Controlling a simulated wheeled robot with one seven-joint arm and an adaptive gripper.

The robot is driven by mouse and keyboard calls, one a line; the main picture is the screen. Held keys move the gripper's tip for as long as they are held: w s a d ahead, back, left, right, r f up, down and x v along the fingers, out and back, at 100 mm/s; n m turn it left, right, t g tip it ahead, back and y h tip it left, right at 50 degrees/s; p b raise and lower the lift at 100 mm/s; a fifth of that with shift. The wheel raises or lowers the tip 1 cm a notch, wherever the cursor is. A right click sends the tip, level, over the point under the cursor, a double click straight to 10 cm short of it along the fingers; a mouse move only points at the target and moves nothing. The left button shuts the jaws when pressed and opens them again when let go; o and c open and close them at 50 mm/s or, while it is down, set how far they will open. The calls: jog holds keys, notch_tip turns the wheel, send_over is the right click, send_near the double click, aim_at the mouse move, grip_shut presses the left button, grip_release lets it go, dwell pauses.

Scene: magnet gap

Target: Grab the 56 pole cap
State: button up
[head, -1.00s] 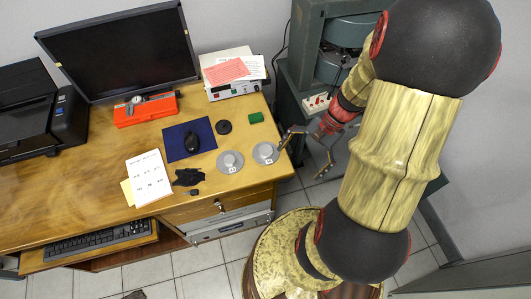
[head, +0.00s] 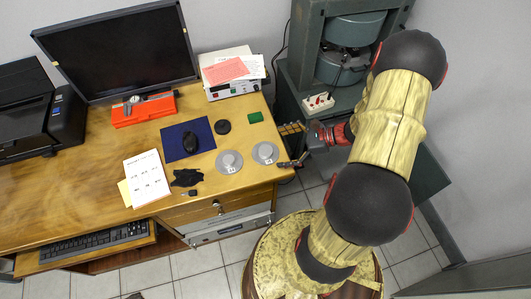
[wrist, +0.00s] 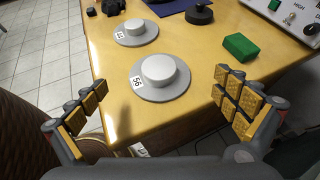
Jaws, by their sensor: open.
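The 56 pole cap (wrist: 160,72) is a grey disc with a raised round knob and a white label. It lies flat near the table's right edge, and in the head view (head: 265,152) it is the right one of two discs. A second, similar cap (wrist: 136,32) lies beyond it in the wrist view; its label is too small to read surely. My gripper (wrist: 160,84) is open and empty. Its padded fingers are spread to the left and right of the 56 cap in the wrist view, apart from it. In the head view, my gripper (head: 291,146) is at the table's right edge.
A green block (wrist: 241,46) lies right of the 56 cap in the wrist view, with a black round piece (wrist: 199,13) farther back.

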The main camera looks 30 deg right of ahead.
aim_at(268, 151)
jog(key=b+x, duration=0.1)
jog(key=x, duration=0.3)
jog(key=shift+w+a+b, duration=0.15)
jog(key=shift+a+b, duration=0.2)
jog(key=shift+b, duration=0.05)
jog(key=shift+c, duration=0.4)
jog(key=c, duration=0.9)
jog(key=shift+a+f, duration=0.15)
jog(key=c, duration=1.5)
